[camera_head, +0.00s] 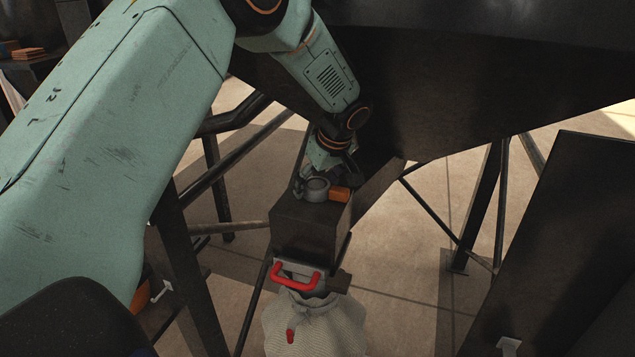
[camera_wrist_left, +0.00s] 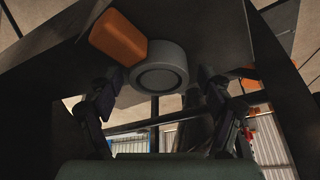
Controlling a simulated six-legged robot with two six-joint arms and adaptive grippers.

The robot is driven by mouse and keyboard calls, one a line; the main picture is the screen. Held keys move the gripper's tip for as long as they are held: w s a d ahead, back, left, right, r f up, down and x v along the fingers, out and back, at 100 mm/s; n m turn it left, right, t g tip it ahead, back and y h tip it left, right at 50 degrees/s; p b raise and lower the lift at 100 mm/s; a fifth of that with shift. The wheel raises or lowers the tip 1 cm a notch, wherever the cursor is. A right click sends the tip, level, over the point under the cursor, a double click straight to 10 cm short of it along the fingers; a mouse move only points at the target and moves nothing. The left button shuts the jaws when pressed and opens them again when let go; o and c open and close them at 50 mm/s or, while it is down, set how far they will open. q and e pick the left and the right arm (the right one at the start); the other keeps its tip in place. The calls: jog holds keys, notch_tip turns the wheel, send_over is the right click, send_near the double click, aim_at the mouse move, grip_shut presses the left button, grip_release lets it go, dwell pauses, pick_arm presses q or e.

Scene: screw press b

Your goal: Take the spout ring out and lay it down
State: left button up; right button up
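The spout ring is a grey ring (camera_head: 317,189) on top of a dark box-like spout (camera_head: 308,226) in the head view. An orange block (camera_head: 340,194) sits against its right side. In the wrist view the grey ring (camera_wrist_left: 160,70) lies ahead between my fingers, with the orange piece (camera_wrist_left: 118,38) at its upper left. My left gripper (camera_head: 328,172) is just behind the ring. In the wrist view my left gripper (camera_wrist_left: 162,88) has its fingers spread, with a gap on each side of the ring. My right gripper is not in view.
A red handle (camera_head: 296,278) is on the front of the spout's lower end, above a pale sack (camera_head: 312,328). Dark frame legs (camera_head: 484,205) and braces stand around. A large dark panel (camera_head: 555,240) rises at right. Tiled floor shows between them.

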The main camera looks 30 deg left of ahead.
pick_arm(q)
jog(key=shift+w+a+f, duration=0.1)
jog(key=shift+w+f, duration=0.05)
jog(key=c, duration=1.1)
jog(key=o, duration=0.7)
jog(key=shift+c, duration=0.2)
jog(key=c, duration=0.7)
jog(key=shift+r+p, duration=0.9)
jog(key=shift+r, duration=0.7)
